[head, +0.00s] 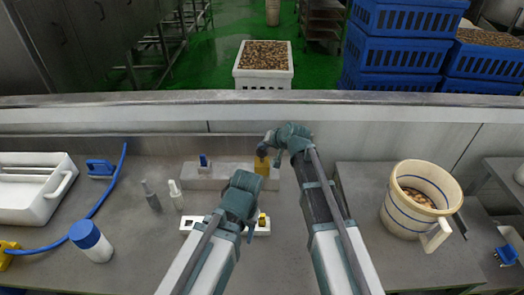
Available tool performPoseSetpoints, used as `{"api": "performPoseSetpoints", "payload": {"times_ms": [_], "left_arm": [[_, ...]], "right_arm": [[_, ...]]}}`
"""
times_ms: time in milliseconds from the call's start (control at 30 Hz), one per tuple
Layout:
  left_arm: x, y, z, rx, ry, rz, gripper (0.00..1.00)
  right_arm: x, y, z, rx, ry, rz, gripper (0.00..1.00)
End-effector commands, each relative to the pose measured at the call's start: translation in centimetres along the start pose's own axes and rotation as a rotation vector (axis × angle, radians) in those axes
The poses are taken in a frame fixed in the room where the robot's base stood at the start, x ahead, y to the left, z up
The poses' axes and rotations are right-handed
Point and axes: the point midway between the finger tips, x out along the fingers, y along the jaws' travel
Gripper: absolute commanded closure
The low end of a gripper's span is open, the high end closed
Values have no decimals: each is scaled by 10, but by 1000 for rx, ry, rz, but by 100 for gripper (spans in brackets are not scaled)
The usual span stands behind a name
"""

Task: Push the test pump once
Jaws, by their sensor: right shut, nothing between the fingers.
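A yellow bottle-like thing with a dark top (262,165) stands on the grey raised ledge (225,178) at the back of the worktop; it may be the test pump, but I cannot tell for sure. My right gripper (264,150) is shut and empty at its top, touching or just above it. My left gripper (248,232) is low over the front of the ledge, above a white plate (187,224) with small yellow parts; its fingers are too hidden to judge. A small blue-topped piece (203,161) stands on the ledge's left part.
A grey bottle (151,197) and a white bottle (176,196) stand left of the ledge. A blue-capped jar (91,241), blue hose (103,198) and white tray (38,188) are further left. A cream bucket (408,235) stands right.

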Motion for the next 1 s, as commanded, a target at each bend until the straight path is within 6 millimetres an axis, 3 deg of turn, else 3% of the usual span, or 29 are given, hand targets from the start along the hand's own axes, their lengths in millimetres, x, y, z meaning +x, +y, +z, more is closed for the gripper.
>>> {"api": "performPoseSetpoints", "payload": {"times_ms": [1000], "left_arm": [[12,1,-1,0,0,0,50]], "right_arm": [[9,6,6,0,-1,0,100]]}}
